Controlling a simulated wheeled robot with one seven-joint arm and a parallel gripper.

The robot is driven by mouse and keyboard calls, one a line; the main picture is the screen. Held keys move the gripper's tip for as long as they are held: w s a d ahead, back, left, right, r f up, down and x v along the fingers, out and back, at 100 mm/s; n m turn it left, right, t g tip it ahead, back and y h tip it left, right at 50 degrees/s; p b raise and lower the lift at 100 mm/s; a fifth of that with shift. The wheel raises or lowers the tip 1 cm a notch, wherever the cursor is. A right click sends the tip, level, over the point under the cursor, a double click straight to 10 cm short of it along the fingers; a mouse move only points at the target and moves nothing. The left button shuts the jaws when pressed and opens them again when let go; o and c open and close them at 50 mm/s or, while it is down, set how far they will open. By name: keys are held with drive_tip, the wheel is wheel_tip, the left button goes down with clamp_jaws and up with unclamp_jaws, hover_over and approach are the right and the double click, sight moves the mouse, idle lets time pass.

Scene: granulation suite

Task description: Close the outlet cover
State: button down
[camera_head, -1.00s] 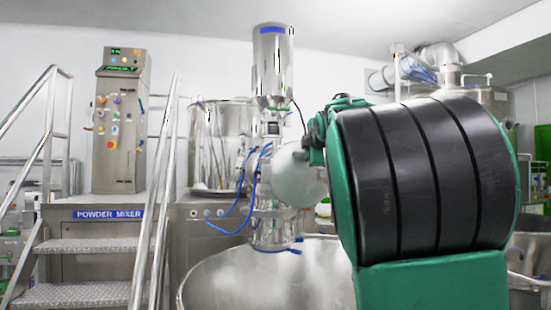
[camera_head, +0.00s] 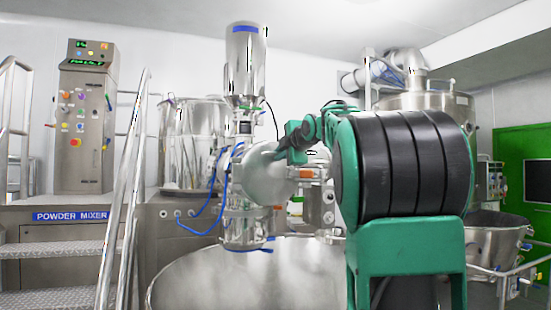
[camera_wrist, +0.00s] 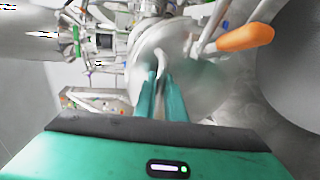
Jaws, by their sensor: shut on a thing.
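The outlet cover (camera_head: 268,178) is a rounded, shiny steel dome on the side of the mixer outlet, in the middle of the head view. In the wrist view the cover (camera_wrist: 190,85) shows as a pale round face ahead of my gripper (camera_wrist: 160,78). The two teal fingers are close together, shut on a thin curved metal handle (camera_wrist: 160,62) on the cover. An orange-gripped lever (camera_wrist: 245,37) stands to the right of the fingers. In the head view my arm hides part of the area right of the cover, and the fingertips are not clear there.
A large steel bowl (camera_head: 230,285) lies below the outlet. Steps and a handrail (camera_head: 125,190) stand at left with the control panel (camera_head: 85,125). Blue hoses (camera_head: 207,225) hang left of the outlet. A steel vessel (camera_head: 495,238) and green door (camera_head: 522,165) are at right.

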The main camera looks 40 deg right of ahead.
drive_tip(key=c, duration=1.8)
unclamp_jaws()
drive_tip(key=shift+d+f, duration=0.1)
drive_tip(key=shift+r, duration=0.2)
drive_tip(key=v, duration=1)
drive_tip(key=shift+s+f, duration=0.2)
